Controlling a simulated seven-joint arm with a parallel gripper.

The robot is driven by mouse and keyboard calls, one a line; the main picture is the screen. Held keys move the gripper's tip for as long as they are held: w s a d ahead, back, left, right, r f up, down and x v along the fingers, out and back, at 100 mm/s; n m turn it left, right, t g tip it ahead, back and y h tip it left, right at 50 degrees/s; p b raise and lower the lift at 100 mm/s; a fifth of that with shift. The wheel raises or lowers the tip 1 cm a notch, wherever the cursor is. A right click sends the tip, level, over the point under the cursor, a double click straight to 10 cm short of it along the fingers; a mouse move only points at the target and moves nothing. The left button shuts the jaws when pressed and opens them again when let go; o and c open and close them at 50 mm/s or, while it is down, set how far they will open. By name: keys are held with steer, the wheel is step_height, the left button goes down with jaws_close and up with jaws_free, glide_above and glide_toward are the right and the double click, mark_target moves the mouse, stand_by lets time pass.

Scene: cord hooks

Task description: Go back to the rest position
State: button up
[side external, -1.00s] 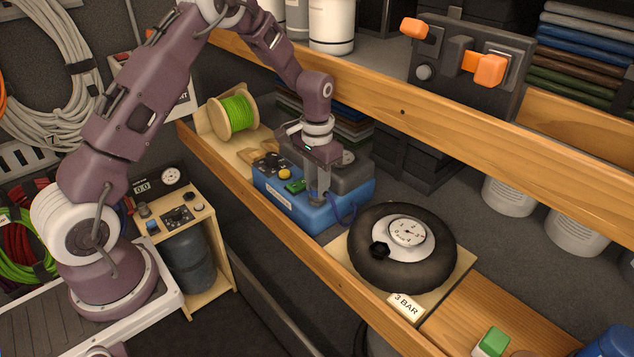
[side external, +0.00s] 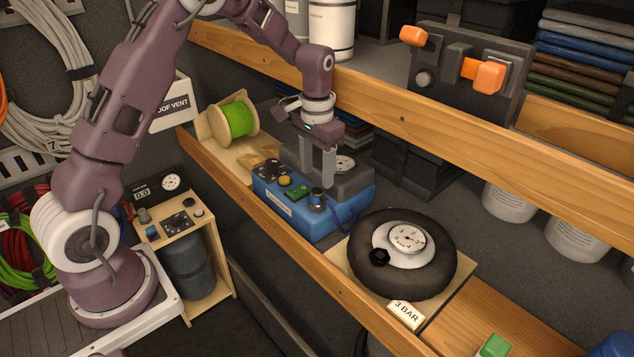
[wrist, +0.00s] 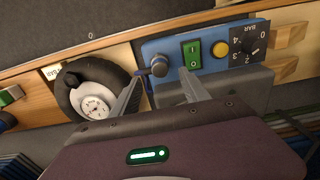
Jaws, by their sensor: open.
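My gripper (side external: 318,172) is open and empty, with its fingers pointing down just above the blue compressor box (side external: 336,217). The box top also carries a green switch (wrist: 192,52), a yellow button (wrist: 220,49) and a black BAR dial (wrist: 248,42).
A black tire (side external: 440,262) with a gauge lies right of the box, beside a "3 BAR" tag (side external: 406,314). A green cord spool (side external: 238,120) stands behind left. Wooden rails (side external: 420,125) run along both sides. A dark panel with orange levers (side external: 486,74) stands at the upper right.

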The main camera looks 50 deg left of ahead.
steer(key=shift+r, duration=0.3)
steer(key=s+d+r+t, duration=0.1)
steer(key=s+d+r, duration=0.2)
steer(key=s+r, duration=0.3)
steer(key=s+d+r+t, duration=0.1)
steer(key=s+d+r, duration=0.1)
steer(key=s+r, duration=0.45)
steer(key=s+d+r+t, duration=0.1)
steer(key=s+r, duration=0.1)
steer(key=s, duration=0.6)
steer(key=s+d+r+t, duration=0.2)
steer(key=s, duration=0.6)
steer(key=shift+s+d+r+t, duration=0.3)
steer(key=shift+r, duration=0.05)
